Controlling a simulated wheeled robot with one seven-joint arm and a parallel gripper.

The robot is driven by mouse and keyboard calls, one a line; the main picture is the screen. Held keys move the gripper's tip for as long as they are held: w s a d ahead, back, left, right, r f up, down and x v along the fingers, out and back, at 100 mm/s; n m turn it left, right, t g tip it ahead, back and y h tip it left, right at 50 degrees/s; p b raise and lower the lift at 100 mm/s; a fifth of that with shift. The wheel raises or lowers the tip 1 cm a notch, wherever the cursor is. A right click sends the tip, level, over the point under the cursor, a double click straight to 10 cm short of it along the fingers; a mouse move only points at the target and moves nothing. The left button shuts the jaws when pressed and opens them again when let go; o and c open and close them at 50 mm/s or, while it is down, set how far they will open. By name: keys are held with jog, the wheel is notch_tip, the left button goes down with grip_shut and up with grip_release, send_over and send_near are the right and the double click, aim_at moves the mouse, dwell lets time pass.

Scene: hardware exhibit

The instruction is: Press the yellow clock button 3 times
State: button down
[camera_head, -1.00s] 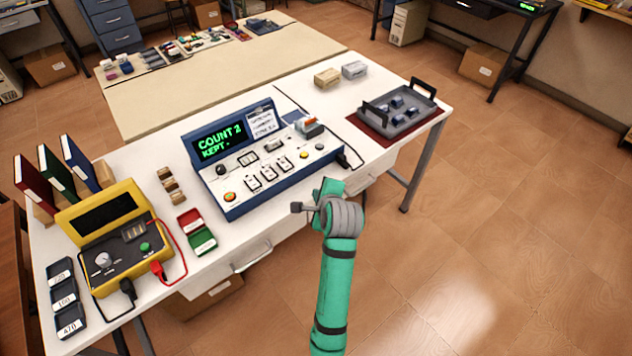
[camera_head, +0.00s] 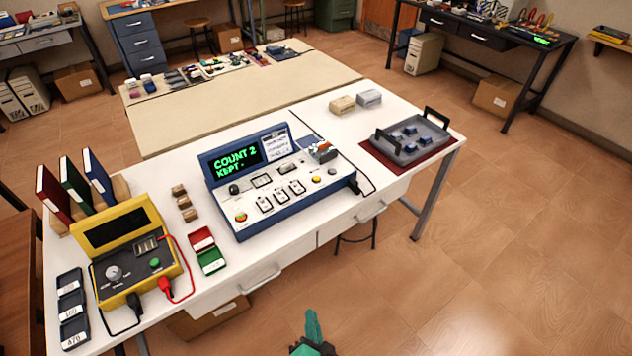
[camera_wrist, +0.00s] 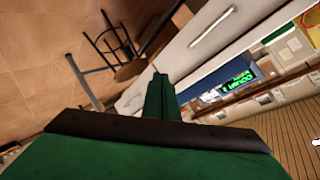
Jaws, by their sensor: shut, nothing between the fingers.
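The blue and white console (camera_head: 285,215) stands on the white bench. Its small yellow button (camera_head: 316,179) is on the right part of the panel, with nothing touching it. The green display (camera_head: 236,157) reads "COUNT 2" with "KEPT -" below it. My green gripper (camera_head: 311,325) is low in the head view, in front of the bench and well away from the console. In the wrist view my gripper (camera_wrist: 160,88) is shut and empty. The display (camera_wrist: 237,86) also shows there, turned sideways; the yellow button cannot be made out in that view.
A yellow tester (camera_head: 130,255) with red and black leads stands left of the console. Red and green trays (camera_head: 207,250) lie between them. A grey tray (camera_head: 412,138) with handles stands on the right.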

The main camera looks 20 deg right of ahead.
jog(key=s+a+r+n+t, duration=0.1)
jog(key=s+a+r+n, duration=0.1)
jog(key=s, duration=0.4)
jog(key=s+a+r+n+y, duration=0.1)
jog(key=s+a+r+n, duration=0.2)
jog(key=s, duration=0.4)
jog(key=s+a+r+n+t, duration=0.1)
jog(key=s+a+r+n, duration=0.1)
jog(key=s+r+n, duration=0.2)
jog(key=shift+s+a+r+n+t+y, duration=0.15)
jog(key=shift+s+r+n+t+y, duration=0.2)
jog(key=shift+s+n, duration=0.7)
